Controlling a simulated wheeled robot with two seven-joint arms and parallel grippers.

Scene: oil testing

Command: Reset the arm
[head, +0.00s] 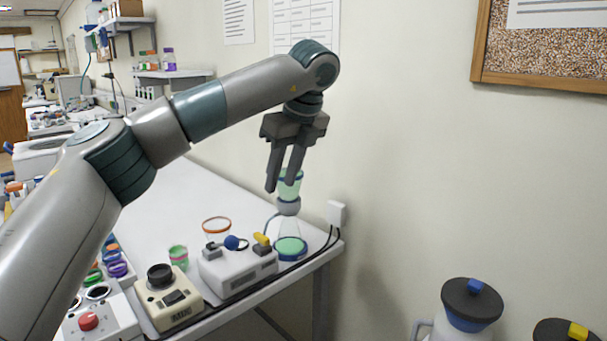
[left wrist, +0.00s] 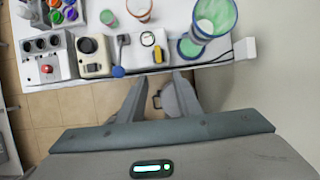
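My left arm reaches in from the left in the head view and bends down at the wrist. My left gripper (head: 281,188) points downward above the bench's right end. Its two fingers stand apart with nothing between them, as the left wrist view also shows (left wrist: 158,82). In the head view the fingers partly cover a clear vessel with green contents (head: 290,187) on a conical glass stand. In the left wrist view this vessel (left wrist: 214,16) lies beyond the fingers, apart from them. My right gripper is in neither view.
On the bench (head: 185,195) stand a white device (head: 238,275) with blue and yellow knobs, a cream device (head: 168,298), a green cup (head: 178,256) and an orange-rimmed beaker (head: 216,229). A wall socket (head: 337,213) is at right. A blue-black jug (head: 465,310) stands lower right.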

